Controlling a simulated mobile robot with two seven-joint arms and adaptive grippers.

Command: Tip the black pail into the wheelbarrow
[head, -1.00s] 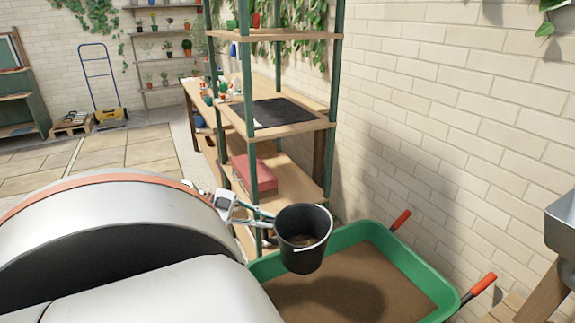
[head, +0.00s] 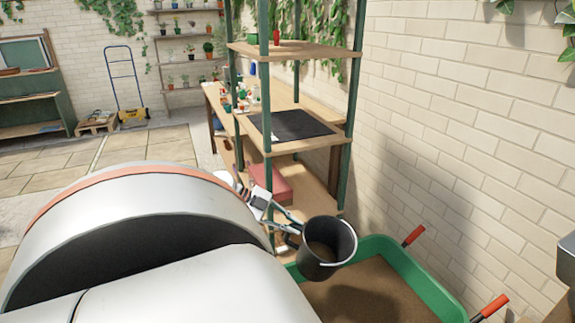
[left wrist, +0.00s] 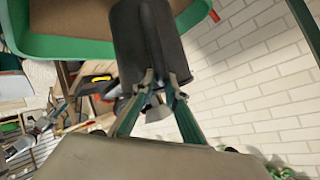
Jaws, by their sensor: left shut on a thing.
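The black pail (head: 322,262) is held by my left gripper (head: 290,228) above the near left edge of the green wheelbarrow (head: 425,287). The pail is close to upright with a slight tilt, and brown material shows inside it. The wheelbarrow holds a flat layer of brown material and has red-ended handles. In the left wrist view the fingers of my left gripper (left wrist: 158,95) are shut on the side of the pail (left wrist: 150,40), with the wheelbarrow rim (left wrist: 70,48) behind it.
A green-posted wooden shelf (head: 295,145) with a black mat (head: 290,125) stands just behind the pail. A brick wall (head: 470,140) is on the right. A blue hand truck (head: 125,85) stands far left on open paving.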

